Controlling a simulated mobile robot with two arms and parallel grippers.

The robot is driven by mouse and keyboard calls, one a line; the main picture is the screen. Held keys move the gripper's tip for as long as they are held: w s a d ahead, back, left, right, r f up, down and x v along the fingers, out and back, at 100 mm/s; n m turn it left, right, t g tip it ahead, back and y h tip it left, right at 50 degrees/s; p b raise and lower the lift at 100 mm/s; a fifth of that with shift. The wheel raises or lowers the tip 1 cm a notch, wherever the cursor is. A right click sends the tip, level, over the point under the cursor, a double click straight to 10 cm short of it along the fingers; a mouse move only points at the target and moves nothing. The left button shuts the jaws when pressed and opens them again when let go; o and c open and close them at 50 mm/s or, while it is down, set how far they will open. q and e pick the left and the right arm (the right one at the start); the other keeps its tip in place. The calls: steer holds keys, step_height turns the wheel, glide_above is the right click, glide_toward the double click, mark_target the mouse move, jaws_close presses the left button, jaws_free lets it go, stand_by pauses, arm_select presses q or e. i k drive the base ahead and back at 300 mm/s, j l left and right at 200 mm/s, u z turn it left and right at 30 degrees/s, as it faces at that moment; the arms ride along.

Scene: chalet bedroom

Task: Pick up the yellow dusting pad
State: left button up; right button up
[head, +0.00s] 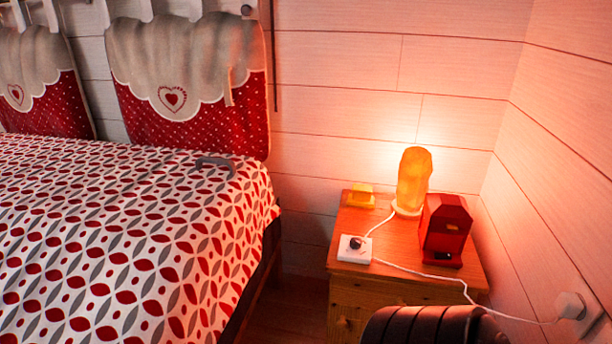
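A small yellow block, which looks like the dusting pad (361,196), lies on the back left corner of the wooden nightstand (340,228). It is left of the glowing orange lamp (413,180) and apart from it. Nothing covers the pad from this view. Neither of my grippers is in view.
A red box-like object (445,230) stands right of the lamp. A white socket block (355,249) with a cord sits at the front left. The cord runs to a wall plug (570,306). The patterned bed (120,240) fills the left, with a grey handle-shaped item (214,162).

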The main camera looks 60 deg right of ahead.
mark_target(361, 197)
steer(key=z, duration=3.35)
